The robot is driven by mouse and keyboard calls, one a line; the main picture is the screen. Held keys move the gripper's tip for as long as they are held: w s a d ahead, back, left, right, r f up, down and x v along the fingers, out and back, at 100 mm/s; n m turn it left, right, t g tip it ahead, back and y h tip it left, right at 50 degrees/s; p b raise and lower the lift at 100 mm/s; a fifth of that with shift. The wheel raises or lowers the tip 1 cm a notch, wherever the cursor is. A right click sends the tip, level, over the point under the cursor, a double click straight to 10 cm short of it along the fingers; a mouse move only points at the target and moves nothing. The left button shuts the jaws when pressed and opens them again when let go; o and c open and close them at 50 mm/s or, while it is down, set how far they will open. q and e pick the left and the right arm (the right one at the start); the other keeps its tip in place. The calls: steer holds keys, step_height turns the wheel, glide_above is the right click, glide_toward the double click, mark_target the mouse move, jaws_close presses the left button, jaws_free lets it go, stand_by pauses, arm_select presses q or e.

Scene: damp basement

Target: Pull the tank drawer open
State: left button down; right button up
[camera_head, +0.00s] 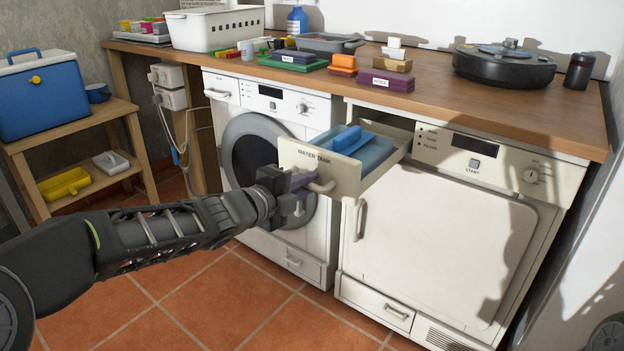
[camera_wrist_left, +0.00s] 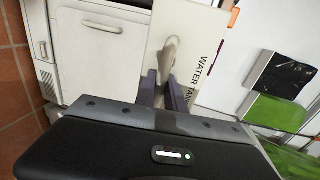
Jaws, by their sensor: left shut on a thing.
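The tank drawer (camera_head: 302,158), labelled "WATER TANK", stands pulled out from the top left of the right-hand machine. A blue tank (camera_head: 372,152) with a raised blue handle sits in it. My left gripper (camera_head: 309,184) is at the drawer's front and shut on the drawer handle (camera_head: 326,186). In the left wrist view the gripper's fingers (camera_wrist_left: 165,92) close around the pale handle (camera_wrist_left: 169,56), next to the lettering on the drawer front (camera_wrist_left: 196,40). The inner end of the drawer is under the worktop. My right gripper is not in view.
The right-hand machine's door (camera_head: 440,245) is shut below the drawer. A washing machine (camera_head: 262,150) stands at the left. The wooden worktop (camera_head: 480,105) above holds boxes, a basket (camera_head: 215,30) and a round dark device (camera_head: 503,65). The tiled floor (camera_head: 215,300) in front is clear.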

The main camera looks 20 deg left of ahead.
arm_select(q)
steer(key=shift+v, duration=0.85)
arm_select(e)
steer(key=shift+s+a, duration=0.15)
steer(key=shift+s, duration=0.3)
arm_select(q)
steer(key=shift+f, duration=0.25)
steer(key=c, duration=1.7)
jaws_free()
steer(key=shift+s+a+r, duration=0.1)
steer(key=shift+s, duration=0.05)
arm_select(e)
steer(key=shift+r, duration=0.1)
